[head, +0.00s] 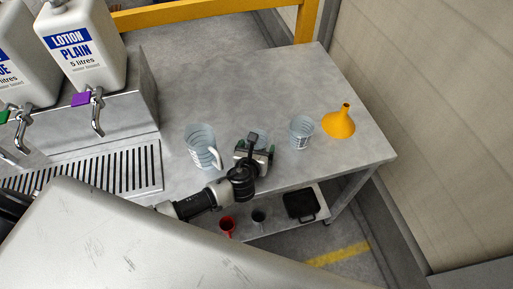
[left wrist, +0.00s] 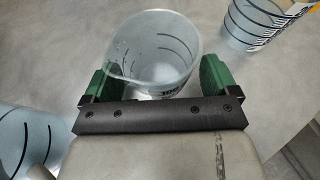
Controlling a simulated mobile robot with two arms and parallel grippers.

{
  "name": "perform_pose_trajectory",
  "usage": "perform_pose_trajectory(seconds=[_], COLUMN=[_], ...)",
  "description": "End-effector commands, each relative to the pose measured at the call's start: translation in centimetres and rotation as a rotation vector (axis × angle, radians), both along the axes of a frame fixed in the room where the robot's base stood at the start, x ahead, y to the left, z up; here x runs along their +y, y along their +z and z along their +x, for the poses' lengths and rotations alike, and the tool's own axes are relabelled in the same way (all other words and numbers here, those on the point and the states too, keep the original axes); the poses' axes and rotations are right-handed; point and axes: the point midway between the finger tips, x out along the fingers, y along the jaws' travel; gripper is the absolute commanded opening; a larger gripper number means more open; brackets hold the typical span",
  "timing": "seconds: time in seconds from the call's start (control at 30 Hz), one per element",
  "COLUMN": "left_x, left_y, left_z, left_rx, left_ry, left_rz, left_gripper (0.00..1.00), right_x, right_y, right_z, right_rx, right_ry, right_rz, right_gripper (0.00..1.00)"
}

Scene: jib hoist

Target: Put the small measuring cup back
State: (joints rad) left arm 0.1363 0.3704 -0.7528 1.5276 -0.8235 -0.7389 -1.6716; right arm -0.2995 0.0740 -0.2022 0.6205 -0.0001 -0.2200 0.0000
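A clear measuring cup (left wrist: 155,50) with dark marks is between the green pads of my left gripper (left wrist: 155,80) in the left wrist view. In the head view the left gripper (head: 255,150) is over the bench and partly hides this cup (head: 258,135). I cannot tell whether the cup touches the bench. Another clear measuring cup (head: 301,132) stands to the right, also at upper right in the left wrist view (left wrist: 258,22). My right gripper is not in view.
A larger clear jug (head: 202,147) stands left of the gripper. A yellow funnel (head: 339,123) stands at the right of the metal bench (head: 230,80). Lotion containers (head: 84,55) stand on a dispenser with a slotted drip tray (head: 95,172). The back of the bench is clear.

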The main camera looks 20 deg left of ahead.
Motion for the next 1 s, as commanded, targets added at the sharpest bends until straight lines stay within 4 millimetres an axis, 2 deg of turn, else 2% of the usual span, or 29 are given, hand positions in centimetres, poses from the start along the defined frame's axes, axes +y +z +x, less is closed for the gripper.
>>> perform_pose_trajectory(seconds=[0.2,0.27,0.7,0.83,1.0], left_x=[0.0,0.0,-0.6,-0.6,-0.7], left_y=[0.4,0.4,3.8,4.4,4.8], left_z=[-0.1,-0.7,-8.7,-10.2,-11.0], left_rx=[0.0,0.001,0.001,0.0,-0.001], left_ry=[0.0,0.0,-0.002,-0.002,0.0], left_rz=[0.0,0.001,-0.002,-0.001,0.0], left_gripper=[0.89,0.89,0.89,0.89,0.89], right_x=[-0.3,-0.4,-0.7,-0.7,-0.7], right_y=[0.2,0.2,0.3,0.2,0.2], right_z=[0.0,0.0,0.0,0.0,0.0], right_rx=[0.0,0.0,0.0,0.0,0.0], right_ry=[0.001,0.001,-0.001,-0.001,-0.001], right_rz=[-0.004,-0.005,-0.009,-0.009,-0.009], right_gripper=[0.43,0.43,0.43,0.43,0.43])
